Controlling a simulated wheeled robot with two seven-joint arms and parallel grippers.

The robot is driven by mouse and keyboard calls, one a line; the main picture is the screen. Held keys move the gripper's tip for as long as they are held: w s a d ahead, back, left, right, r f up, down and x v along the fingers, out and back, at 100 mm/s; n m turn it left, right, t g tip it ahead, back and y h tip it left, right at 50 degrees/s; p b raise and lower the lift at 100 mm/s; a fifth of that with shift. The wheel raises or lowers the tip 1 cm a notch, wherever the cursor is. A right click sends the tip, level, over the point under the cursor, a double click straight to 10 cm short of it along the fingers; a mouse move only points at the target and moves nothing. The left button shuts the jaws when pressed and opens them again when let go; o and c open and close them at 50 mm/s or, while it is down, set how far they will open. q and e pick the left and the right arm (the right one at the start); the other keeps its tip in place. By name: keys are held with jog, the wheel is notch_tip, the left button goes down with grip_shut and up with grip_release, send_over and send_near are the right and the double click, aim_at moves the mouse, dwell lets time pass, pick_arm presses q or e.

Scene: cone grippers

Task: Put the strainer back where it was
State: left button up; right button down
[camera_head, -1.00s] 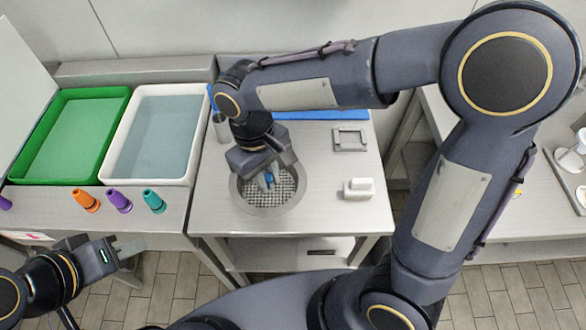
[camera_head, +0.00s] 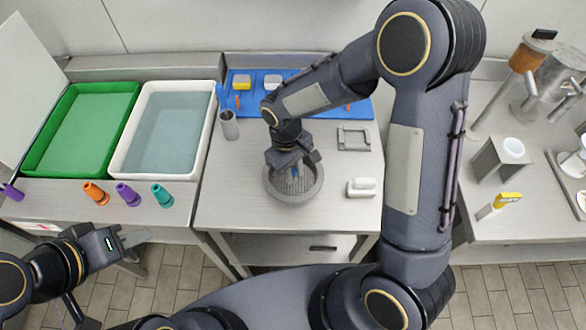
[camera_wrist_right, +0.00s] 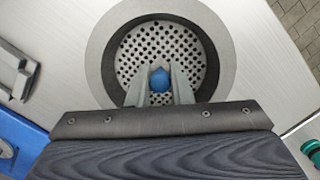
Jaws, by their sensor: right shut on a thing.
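The strainer (camera_wrist_right: 141,52) is a round plate full of small holes with a blue knob (camera_wrist_right: 160,80). In the right wrist view it lies inside a thick grey ring (camera_wrist_right: 225,55); whether it rests fully on the bottom I cannot tell. My right gripper (camera_wrist_right: 160,88) is shut on the blue knob, its fingers on either side. In the head view the ring (camera_head: 316,188) sits on the middle table, with my right gripper (camera_head: 294,166) right above the strainer. My left gripper (camera_head: 138,241) hangs in front of the left table, away from the strainer, its finger gap unclear.
A green tray (camera_head: 126,94) and a white water tub (camera_head: 206,92) stand left. Orange, purple and teal cones (camera_head: 162,194) line the front edge. A metal cup (camera_head: 229,125), a blue mat (camera_head: 365,105), a square grey frame (camera_head: 353,138) and a white block (camera_head: 361,188) surround the ring.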

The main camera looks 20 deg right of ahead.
jog(key=shift+f, duration=0.25)
jog(key=c, duration=1.3)
grip_release()
jog(key=shift+r, duration=0.1)
notch_tip(320, 180, up, 12)
jog(key=w, duration=0.1)
jog(key=shift+w+a+r+b, duration=0.15)
jog(key=shift+w+a+b, duration=0.1)
jog(key=shift+a+b, duration=0.15)
jog(key=s+d+r+m+t+y, duration=0.2)
jog(key=s+d, duration=0.3)
jog(key=s, duration=0.4)
jog(key=s+d+r+m+t+y, duration=0.2)
jog(key=s+d+m+t, duration=0.3)
jog(key=s, duration=0.3)
jog(key=shift+s+m+y, duration=0.3)
jog(key=shift+s, duration=0.1)
